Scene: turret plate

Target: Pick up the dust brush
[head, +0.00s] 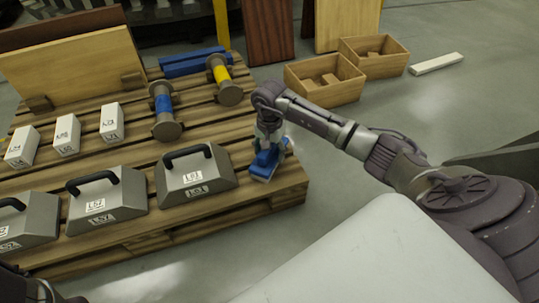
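The dust brush (264,166) appears as a small blue item with a pale lower edge, at the right end of the wooden pallet. My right gripper (268,146) points down right over it, and its fingers overlap the blue part. The view is too small to show whether the fingers are closed on it or only around it. The brush seems to be at the pallet's surface; I cannot tell whether it touches. Of my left arm only a dark part shows in the bottom left corner, and its gripper is out of view.
The pallet (290,192) also holds grey handled weights (195,176), white labelled blocks (66,135), a blue-banded spool (164,112) and a yellow-banded spool (224,80). Wooden boxes (340,88) and a white bar (436,63) lie on the floor behind. Floor right of the pallet is clear.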

